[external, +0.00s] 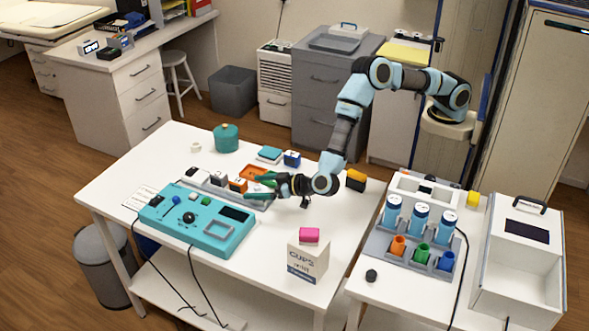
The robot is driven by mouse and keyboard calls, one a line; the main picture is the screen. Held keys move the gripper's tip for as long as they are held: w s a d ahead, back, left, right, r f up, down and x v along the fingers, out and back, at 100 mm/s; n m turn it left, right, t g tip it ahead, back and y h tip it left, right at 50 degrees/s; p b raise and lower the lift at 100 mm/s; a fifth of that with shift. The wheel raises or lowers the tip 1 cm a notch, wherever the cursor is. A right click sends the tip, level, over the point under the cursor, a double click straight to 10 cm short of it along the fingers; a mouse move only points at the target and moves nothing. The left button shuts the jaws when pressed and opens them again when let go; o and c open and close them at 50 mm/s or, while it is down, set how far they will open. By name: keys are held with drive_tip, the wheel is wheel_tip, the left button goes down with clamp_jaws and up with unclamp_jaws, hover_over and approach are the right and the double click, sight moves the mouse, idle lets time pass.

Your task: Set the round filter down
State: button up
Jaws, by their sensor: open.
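My gripper (259,187) reaches in from the right over the white table (337,222), its fingers apart and pointing left. It is above the right end of a grey tray (262,204), which holds small grey and orange blocks. I see no thing between the fingers, though the view is small there. I cannot pick out the round filter for sure. A small whitish round piece (195,147) lies at the table's far left, apart from my gripper. A dark round piece (371,275) lies on the right-hand table.
A teal device (197,222) with knobs stands left of my gripper. An orange tray (256,172), teal pot (226,138) and blue box (292,158) lie behind. A cups box (308,262) stands in front. A rack (410,248) with bottles is at right.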

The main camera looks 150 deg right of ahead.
drive_tip(key=b+v, duration=0.1)
drive_tip(key=v, duration=0.7)
drive_tip(key=shift+s+a+r, duration=0.1)
drive_tip(key=shift+a+r, duration=0.15)
drive_tip(key=shift+a, duration=0.05)
drive_tip(key=shift+a+r, duration=0.1)
drive_tip(key=shift+a, duration=0.1)
